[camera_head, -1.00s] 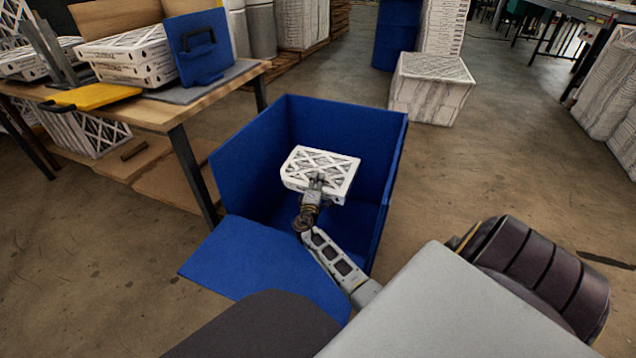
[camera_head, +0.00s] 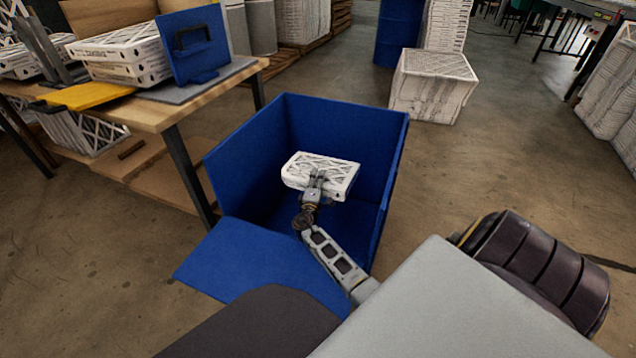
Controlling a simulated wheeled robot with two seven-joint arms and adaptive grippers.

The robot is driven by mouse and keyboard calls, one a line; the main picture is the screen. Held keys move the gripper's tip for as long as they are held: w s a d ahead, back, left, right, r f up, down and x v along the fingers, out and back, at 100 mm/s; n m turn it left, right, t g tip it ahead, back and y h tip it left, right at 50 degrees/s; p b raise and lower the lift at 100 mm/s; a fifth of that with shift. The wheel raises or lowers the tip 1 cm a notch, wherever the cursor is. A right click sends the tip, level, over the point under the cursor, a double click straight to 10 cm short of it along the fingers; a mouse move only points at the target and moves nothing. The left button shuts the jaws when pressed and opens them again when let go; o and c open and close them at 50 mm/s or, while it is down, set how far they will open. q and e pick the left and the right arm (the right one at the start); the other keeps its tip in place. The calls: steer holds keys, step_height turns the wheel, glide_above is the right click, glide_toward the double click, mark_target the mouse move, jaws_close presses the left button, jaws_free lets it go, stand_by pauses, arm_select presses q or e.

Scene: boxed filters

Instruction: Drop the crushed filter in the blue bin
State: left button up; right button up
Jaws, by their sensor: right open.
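The white boxed filter (camera_head: 322,172) with a lattice face is inside the blue bin (camera_head: 345,122), near its middle. I cannot tell whether it rests on the bin floor, and no crushing shows clearly at this size. The bin stands on the floor with its front flap folded down. My right gripper (camera_head: 316,184) reaches in over the flap and is at the filter's near edge. It is open, with its fingertips against or just beside the filter; the tips are partly hard to make out. My left gripper is not in view.
A wooden table (camera_head: 165,115) at the left holds stacked filters (camera_head: 120,55), a blue panel with a handle (camera_head: 193,45) and a yellow tool (camera_head: 85,96). A white carton stack (camera_head: 432,88) stands behind the bin.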

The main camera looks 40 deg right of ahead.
stand_by(0.4)
steer(key=shift+v, duration=6)
steer(key=shift+a, duration=0.1)
